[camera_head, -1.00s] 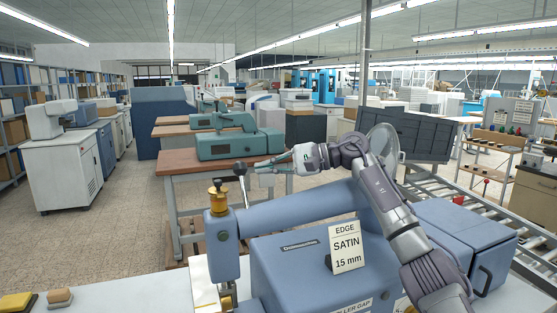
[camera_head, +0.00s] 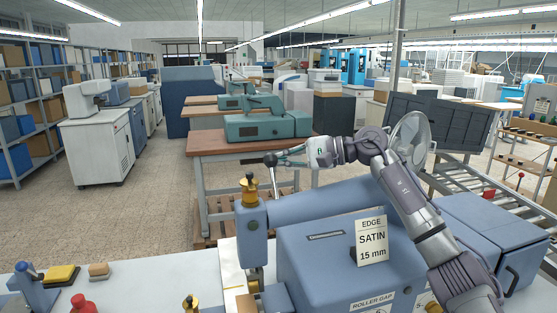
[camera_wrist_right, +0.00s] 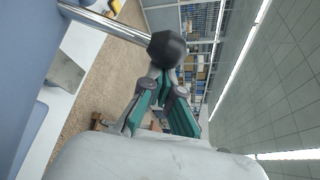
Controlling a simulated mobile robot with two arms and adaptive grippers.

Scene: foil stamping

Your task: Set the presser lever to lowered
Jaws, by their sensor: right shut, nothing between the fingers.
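The presser lever is a metal rod with a black ball knob (camera_head: 270,160). It stands nearly upright behind the brass-topped post (camera_head: 251,222) of the blue machine (camera_head: 325,255). In the right wrist view the black knob (camera_wrist_right: 167,49) shows large, with the rod (camera_wrist_right: 98,20) running to the upper left. My right gripper (camera_head: 285,158) is shut and empty, its teal fingers (camera_wrist_right: 162,88) pointing at the knob from its right side in the head view. The fingertips are right beside the knob; whether they touch it I cannot tell. My left gripper is not in view.
A sign reading "EDGE SATIN 15 mm" (camera_head: 371,241) stands on the machine. A yellow-topped pad (camera_head: 62,274), a red knob (camera_head: 83,304) and a blue stamp-like tool (camera_head: 33,285) are on the white bench at left. Green machines (camera_head: 265,125) stand on a table behind.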

